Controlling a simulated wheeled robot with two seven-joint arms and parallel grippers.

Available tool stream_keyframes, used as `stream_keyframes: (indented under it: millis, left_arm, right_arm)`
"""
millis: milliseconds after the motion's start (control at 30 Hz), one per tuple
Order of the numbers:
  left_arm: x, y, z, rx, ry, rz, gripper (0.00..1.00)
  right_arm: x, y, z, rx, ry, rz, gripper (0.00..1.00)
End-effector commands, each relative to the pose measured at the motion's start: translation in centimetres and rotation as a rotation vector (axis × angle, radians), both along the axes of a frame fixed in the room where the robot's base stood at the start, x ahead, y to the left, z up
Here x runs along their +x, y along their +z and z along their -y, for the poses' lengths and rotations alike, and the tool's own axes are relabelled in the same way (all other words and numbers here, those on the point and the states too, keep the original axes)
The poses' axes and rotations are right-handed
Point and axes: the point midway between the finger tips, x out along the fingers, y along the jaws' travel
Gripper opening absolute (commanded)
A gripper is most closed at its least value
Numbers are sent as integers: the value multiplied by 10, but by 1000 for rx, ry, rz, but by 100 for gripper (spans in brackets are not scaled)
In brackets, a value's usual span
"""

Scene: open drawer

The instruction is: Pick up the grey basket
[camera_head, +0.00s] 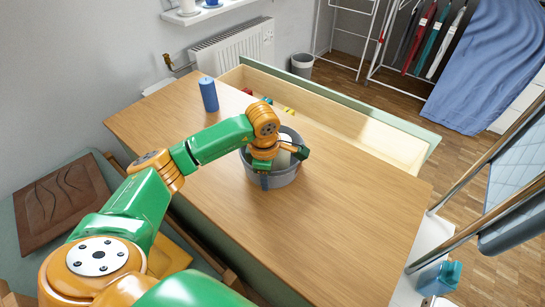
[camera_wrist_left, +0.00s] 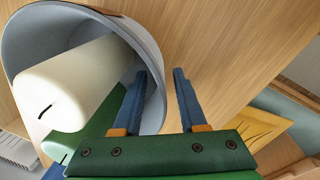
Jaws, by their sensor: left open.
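The grey basket (camera_head: 284,177) stands on the wooden table, and its round rim and inner wall fill the left of the left wrist view (camera_wrist_left: 55,27). A white candle (camera_wrist_left: 75,85) lies tilted inside it, with a green object partly visible below. My left gripper (camera_wrist_left: 160,72) is open at the basket's near side. One blue finger shows over the basket's inside and the other outside its rim, with the wall between them. Whether either finger touches the wall cannot be told. In the head view my left arm covers part of the basket. My right gripper is not in view.
A blue candle (camera_head: 208,94) stands on the table (camera_head: 345,235) at the back left. An open drawer (camera_head: 370,136) with several small coloured items lies along the far edge. The table's right part is clear. A clothes rack stands beyond.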

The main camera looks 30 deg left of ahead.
Motion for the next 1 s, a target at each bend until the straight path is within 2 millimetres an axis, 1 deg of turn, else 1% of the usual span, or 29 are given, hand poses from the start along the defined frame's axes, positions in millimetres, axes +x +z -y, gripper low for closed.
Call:
stream_keyframes:
  millis: [67, 100, 167, 200, 233, 267, 1000]
  left_arm:
    - [0, 0, 0, 0, 0, 0, 41]
    - [0, 0, 0, 0, 0, 0, 38]
    - [0, 0, 0, -1, 0, 0, 22]
    - [0, 0, 0, -1, 0, 0, 11]
    - [0, 0, 0, -1, 0, 0, 3]
    - [0, 0, 0, -1, 0, 0, 0]
    - [0, 0, 0, -1, 0, 0, 0]
  right_arm:
    - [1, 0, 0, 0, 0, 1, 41]
    - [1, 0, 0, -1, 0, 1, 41]
    - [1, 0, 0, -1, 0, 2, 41]
    - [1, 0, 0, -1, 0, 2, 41]
    - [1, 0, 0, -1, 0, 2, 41]
    - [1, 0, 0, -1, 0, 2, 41]
    - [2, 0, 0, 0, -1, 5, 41]
